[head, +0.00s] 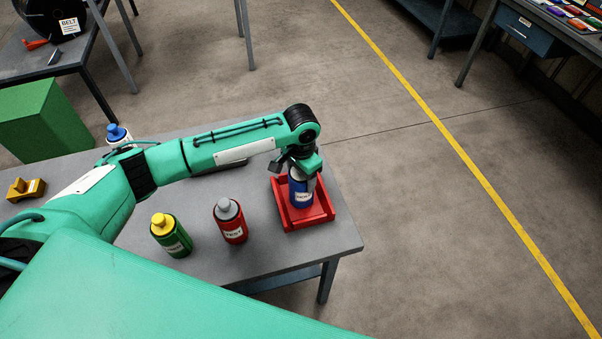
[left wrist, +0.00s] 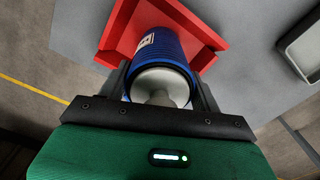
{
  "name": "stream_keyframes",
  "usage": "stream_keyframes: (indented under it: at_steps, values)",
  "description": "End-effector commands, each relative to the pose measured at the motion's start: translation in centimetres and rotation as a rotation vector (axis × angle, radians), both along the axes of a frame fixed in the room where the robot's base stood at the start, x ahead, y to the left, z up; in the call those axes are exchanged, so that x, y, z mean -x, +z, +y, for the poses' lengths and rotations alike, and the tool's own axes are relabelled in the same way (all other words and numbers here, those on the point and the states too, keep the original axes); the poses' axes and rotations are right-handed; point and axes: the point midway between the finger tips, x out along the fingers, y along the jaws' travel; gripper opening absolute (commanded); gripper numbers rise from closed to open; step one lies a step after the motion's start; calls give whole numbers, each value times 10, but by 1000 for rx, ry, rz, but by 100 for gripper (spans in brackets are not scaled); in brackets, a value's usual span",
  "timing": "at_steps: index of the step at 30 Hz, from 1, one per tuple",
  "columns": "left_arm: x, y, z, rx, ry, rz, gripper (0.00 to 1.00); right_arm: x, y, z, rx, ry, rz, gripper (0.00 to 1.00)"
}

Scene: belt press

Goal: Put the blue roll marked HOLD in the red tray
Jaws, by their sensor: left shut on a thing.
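The blue roll (head: 301,192) is upright in the head view, with a grey top and a white label too small to read surely. It is at the red tray (head: 287,222), within its rim as seen from above. My left gripper (head: 303,170) is shut on the roll's upper part from above. In the left wrist view the blue roll (left wrist: 157,45) lies between the two black fingers (left wrist: 165,90), with the red tray (left wrist: 112,40) around it. I cannot tell whether its base touches the tray floor. My right gripper is not in view.
A blue-topped white roll (head: 118,134) stands behind my arm. A yellow block (head: 26,189) is at far left. The table's right edge is close to the tray.

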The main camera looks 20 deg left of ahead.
Motion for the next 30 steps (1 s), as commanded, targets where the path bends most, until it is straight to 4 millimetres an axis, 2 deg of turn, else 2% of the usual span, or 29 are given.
stream_keyframes:
  at_steps: [8,9,12,23,26,30]
  values:
    - [-1,0,0,1,0,-2,9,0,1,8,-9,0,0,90]
    - [0,-2,0,1,0,-1,69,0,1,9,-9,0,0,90]
    - [0,-2,0,1,0,-1,87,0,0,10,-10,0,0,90]
    - [-1,3,0,0,0,-2,87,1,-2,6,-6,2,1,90]
    - [-1,15,0,1,0,-4,87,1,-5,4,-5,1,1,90]
    - [-1,43,0,2,0,-6,87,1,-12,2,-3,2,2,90]
